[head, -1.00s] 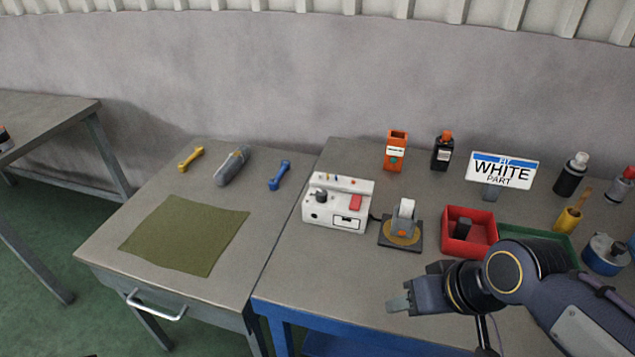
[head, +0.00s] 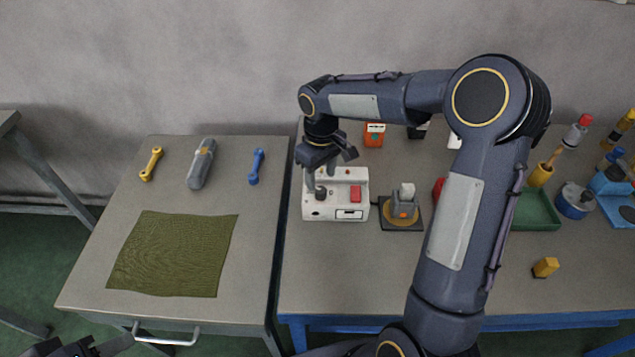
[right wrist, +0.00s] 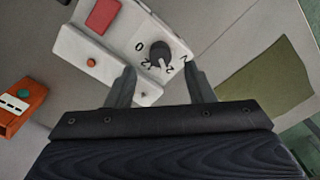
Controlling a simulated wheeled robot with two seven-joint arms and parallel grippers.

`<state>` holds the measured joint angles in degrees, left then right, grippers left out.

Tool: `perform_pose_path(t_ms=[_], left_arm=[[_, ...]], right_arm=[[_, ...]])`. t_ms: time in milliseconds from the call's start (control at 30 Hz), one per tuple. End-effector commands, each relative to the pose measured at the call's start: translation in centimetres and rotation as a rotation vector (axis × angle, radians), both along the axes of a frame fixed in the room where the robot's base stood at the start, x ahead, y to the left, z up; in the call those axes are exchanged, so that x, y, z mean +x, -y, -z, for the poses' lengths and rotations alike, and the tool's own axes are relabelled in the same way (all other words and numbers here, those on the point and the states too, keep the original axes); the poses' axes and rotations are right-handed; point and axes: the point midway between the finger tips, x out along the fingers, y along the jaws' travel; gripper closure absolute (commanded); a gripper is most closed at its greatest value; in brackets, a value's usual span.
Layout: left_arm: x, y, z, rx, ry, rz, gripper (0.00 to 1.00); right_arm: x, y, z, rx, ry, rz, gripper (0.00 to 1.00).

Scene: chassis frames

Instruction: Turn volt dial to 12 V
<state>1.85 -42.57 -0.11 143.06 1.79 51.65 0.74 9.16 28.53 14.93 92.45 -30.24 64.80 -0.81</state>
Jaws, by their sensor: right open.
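The white supply box (head: 340,208) stands near the left edge of the right-hand table. Its dark round volt dial (head: 320,192) is on the top left. In the right wrist view the dial (right wrist: 160,52) has a light pointer line facing the near side, among printed marks; a "0" is legible, the others only partly. My right gripper (head: 318,175) is above the dial, pointing down. In the right wrist view its open fingers (right wrist: 160,84) are apart, one toward each side of the dial, with nothing between them. My left gripper (head: 68,348) shows only partly at the bottom left edge.
An orange box (head: 374,135) is behind. My right arm hides part of the red bin (head: 438,188). A green cloth (head: 172,255) lies left.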

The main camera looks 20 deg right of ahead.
Motion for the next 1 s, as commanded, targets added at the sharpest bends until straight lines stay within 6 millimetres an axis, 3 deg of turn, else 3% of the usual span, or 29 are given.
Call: perform_pose_path(t_ms=[300,667,1000], left_arm=[[0.0,0.0,-0.6,0.0,0.0,0.0,0.56],[0.0,0.0,-0.7,0.0,0.0,0.0,0.56],[0.0,0.0,-0.7,0.0,0.0,0.0,0.56]], right_arm=[[-0.1,0.0,4.3,0.0,-0.002,0.001,0.52],[0.0,0.0,4.9,0.0,0.001,0.001,0.53],[0.0,0.0,4.8,0.0,0.001,0.001,0.96]])
